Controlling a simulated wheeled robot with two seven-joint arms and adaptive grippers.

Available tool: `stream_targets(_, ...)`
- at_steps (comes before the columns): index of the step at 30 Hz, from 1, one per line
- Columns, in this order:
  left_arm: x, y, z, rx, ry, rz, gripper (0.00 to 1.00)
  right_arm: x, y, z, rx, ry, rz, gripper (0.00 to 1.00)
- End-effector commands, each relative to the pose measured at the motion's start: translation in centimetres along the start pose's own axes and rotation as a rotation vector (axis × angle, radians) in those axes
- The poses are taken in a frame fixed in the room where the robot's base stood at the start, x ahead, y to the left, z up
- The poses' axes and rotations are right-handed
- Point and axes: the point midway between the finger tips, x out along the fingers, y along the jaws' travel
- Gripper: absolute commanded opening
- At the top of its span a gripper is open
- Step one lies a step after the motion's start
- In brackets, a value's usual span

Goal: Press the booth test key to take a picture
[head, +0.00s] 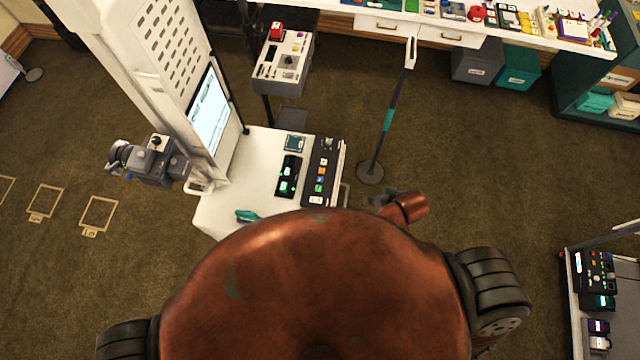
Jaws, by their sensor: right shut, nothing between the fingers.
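The booth is a tall white cabinet (150,75) with a lit screen (209,112) and a low white counter (262,150). A dark key panel (323,172) runs along the counter's right edge with several small coloured keys, white, orange, blue and green. Their labels are too small to read, so I cannot tell which is the test key. My right gripper (381,199) is shut and empty, right of the counter and apart from the panel in the picture. My own rounded brown body hides the counter's near side. My left gripper is not in view.
A grey camera (152,162) sits left of the cabinet. A post (387,120) on a round base stands close beyond my right gripper. Another control stand (284,62) is behind the booth. A cart (590,290) is at lower right. Open carpet lies right of centre.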

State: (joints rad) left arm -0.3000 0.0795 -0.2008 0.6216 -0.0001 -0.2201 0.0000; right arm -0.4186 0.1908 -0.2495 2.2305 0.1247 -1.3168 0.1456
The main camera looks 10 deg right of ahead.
Motion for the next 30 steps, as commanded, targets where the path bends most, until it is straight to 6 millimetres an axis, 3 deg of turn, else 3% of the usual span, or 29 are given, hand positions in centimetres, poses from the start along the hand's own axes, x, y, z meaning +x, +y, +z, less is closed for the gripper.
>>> stream_targets(1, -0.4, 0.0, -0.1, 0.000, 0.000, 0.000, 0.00, 1.1, -1.8, -1.8, -0.004, 0.023, -0.042, 0.00)
stream_targets(6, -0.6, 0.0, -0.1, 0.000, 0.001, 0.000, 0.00, 6.5, -8.0, -6.2, 0.023, 0.091, -0.197, 0.00)
stream_targets(9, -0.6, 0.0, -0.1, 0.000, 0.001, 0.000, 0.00, 10.1, -11.2, -8.2, 0.059, 0.115, -0.284, 0.00)
stream_targets(12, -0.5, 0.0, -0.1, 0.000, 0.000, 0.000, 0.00, 13.0, -12.9, -9.7, 0.106, 0.128, -0.347, 0.00)
stream_targets(18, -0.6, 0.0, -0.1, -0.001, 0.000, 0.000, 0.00, 15.8, -13.7, -11.3, 0.170, 0.142, -0.400, 0.00)
stream_targets(30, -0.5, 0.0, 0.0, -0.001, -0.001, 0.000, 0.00, 16.2, -13.8, -11.5, 0.181, 0.144, -0.408, 0.00)
